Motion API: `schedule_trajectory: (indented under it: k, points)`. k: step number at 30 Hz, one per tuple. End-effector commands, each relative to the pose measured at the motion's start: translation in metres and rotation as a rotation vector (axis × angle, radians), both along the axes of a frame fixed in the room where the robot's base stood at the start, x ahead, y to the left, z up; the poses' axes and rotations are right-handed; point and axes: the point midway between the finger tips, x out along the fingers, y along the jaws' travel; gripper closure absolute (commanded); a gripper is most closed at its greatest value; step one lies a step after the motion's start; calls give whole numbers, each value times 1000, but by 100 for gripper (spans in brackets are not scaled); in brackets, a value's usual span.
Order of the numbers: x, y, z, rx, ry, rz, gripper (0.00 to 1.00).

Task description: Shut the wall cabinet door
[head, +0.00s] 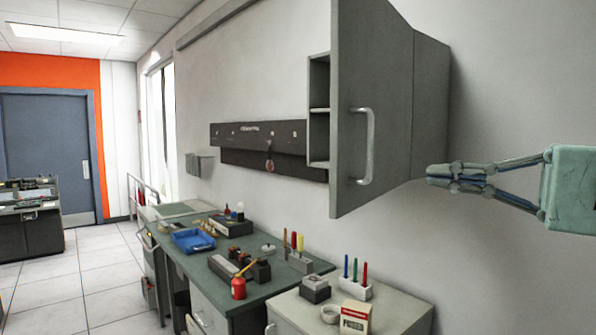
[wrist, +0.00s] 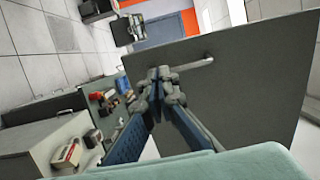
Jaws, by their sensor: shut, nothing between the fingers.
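The grey wall cabinet (head: 430,105) hangs on the right wall, with its shelves (head: 318,110) showing at the left. Its door (head: 372,70) is open and stands out from the wall, with a pale bar handle (head: 368,145) on the face toward me. My gripper (head: 432,175) is shut and empty, to the right of the door and below the cabinet body in the head view. In the wrist view the door (wrist: 245,95) fills the right side, and its handle (wrist: 195,66) is just beyond my shut fingertips (wrist: 160,75). I cannot tell whether the fingers touch the door.
Below stand a green-topped workbench (head: 205,265) with tools and a blue tray (head: 193,240), and a light cabinet (head: 395,308) with a small box (head: 355,316) and pens in a holder. A dark rail (head: 240,140) is on the wall.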

Motion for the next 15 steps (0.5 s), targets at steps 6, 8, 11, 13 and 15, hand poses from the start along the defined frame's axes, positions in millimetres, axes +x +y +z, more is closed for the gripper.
schedule_trajectory:
  k: [6, 8, 11, 13, 15]
  points:
    - [25, 34, 2, 0, 1, 6, 100]
    - [34, 44, 3, 0, 1, 5, 100]
    - [47, 61, 3, 0, 3, 6, 100]
    - [56, 71, 2, -2, 3, 4, 100]
    - [64, 81, 2, -1, 3, 4, 100]
